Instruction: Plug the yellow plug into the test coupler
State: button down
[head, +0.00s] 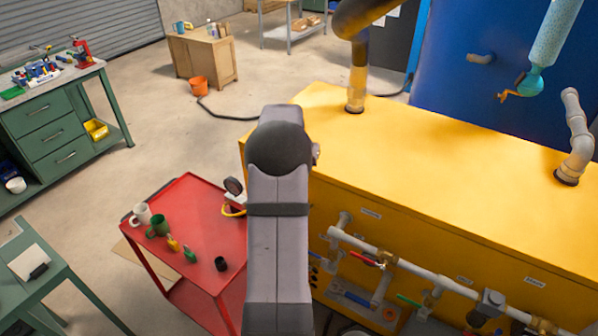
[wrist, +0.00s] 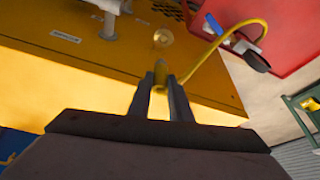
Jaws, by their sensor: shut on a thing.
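In the wrist view my gripper (wrist: 161,76) is shut on the yellow plug (wrist: 160,84), which shows as a narrow yellow piece between the fingers. A yellow hose (wrist: 215,42) curves from there up to the right, toward the gauge. A round brass fitting (wrist: 163,38), apparently the test coupler, is on the yellow tank housing (wrist: 110,45), just beyond the fingertips. A gap seems to separate it from them; the exact alignment is unclear. In the head view my arm hides the gripper and plug.
The red cart (head: 195,200) holds a dark gauge (head: 233,186), a white mug (head: 141,215), a green mug (head: 158,226), small fittings and a black cup (head: 221,264). Pipes and valves (head: 385,260) line the yellow housing's front. Open floor lies behind the cart.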

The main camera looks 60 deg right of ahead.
jog(key=shift+f, duration=0.15)
jog(key=shift+f+b, duration=1.9)
jog(key=shift+f, duration=0.75)
jog(key=shift+f+b, duration=0.5)
jog(key=shift+f, duration=0.15)
jog(key=shift+f+b, duration=0.75)
jog(key=shift+f, duration=0.1)
dwell(0.5)
jog(key=c, duration=1.5)
grip_release()
jog(key=shift+c, duration=0.2)
jog(key=shift+a, duration=0.1)
jog(key=b+v, duration=0.2)
jog(key=v, duration=0.5)
jog(key=shift+b, duration=0.3)
